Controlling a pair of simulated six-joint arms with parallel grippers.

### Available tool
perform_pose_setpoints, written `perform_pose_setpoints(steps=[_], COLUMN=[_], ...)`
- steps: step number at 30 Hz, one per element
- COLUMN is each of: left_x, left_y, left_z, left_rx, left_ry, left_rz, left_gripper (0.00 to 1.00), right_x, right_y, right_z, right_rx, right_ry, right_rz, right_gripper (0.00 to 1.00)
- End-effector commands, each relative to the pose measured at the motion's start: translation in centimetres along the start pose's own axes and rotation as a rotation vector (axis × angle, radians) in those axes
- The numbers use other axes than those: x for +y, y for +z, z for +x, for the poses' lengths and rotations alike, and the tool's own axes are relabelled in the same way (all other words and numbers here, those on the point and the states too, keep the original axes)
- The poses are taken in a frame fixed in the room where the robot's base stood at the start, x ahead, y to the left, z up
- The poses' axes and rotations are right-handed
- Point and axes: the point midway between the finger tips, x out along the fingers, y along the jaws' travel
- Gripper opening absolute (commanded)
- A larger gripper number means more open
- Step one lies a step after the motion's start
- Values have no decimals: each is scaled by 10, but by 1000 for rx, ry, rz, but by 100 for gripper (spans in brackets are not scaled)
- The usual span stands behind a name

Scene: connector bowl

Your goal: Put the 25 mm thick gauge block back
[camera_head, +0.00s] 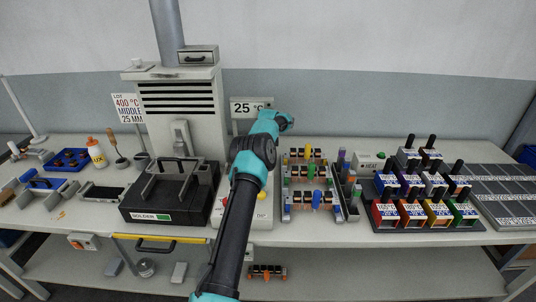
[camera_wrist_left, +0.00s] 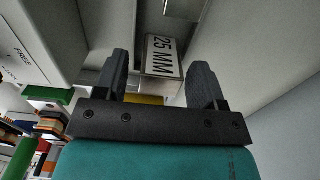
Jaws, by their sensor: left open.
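My left arm rises through the middle of the head view, and its gripper is near the back of the bench, with the fingertips not clear there. In the left wrist view the left gripper (camera_wrist_left: 158,85) is open, with its two dark fingers apart and nothing clearly held between them. A white label reading 25 MM (camera_wrist_left: 164,57) shows beyond the fingers in that view. I cannot make out the 25 mm gauge block for certain in either view. A placard (camera_head: 127,108) at the left of the tall machine reads 400 °C MIDDLE 25 MM. My right gripper is not in view.
Racks of coloured parts (camera_head: 311,206) stand right of my arm. Several colored boxes with black handles (camera_head: 437,211) stand farther right. A white sign (camera_head: 245,106) starting with 25 is near my wrist.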

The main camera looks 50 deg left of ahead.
Motion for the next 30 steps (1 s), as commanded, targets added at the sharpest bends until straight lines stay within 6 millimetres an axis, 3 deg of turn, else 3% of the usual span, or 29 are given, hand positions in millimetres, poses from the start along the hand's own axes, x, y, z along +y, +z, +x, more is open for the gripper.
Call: perform_pose_setpoints(steps=[5,11,24,30], left_x=[0,-1,-1,-1], left_y=[0,0,0,0], left_z=[-1,-16,-94,-117], left_rx=[0,1,1,1], left_ry=[-1,-3,-3,-2], left_rz=[0,0,1,0], left_gripper=[64,64,64,64], right_x=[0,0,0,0], right_y=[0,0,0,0], right_z=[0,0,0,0], right_rx=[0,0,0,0], right_ry=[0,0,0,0], right_rz=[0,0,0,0], right_gripper=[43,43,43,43])
